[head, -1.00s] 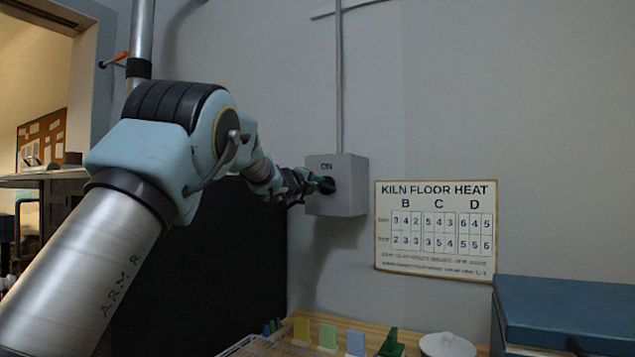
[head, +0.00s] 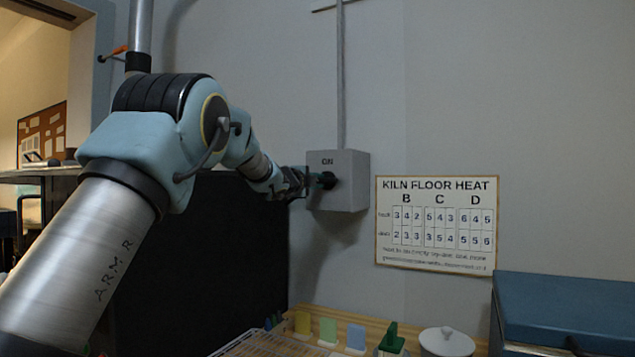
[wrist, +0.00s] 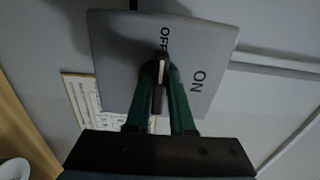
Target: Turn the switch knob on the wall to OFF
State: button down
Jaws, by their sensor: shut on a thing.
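The switch box (head: 350,195) is a grey box on the wall with ON printed near the top of its front. In the wrist view its face (wrist: 115,60) shows both OFF and ON. The knob (wrist: 157,98) is a dark bar with a pale mark, and the marked end points toward OFF. My gripper (wrist: 160,70) has its two green fingers closed on the knob's sides. In the head view my gripper (head: 322,180) reaches the box front from the left, and the knob is mostly hidden there.
A conduit (head: 340,80) runs up from the box. A KILN FLOOR HEAT sign (head: 437,252) hangs to the right. Below are a wooden shelf with coloured tiles (head: 328,331), a white lidded jar (head: 446,342) and a blue-topped box (head: 570,310). A black panel (head: 215,270) stands behind my arm.

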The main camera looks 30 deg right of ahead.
jog(key=c, duration=0.8)
grip_release()
jog(key=b+v, duration=0.4)
jog(key=v, duration=0.7)
jog(key=shift+b, duration=0.35)
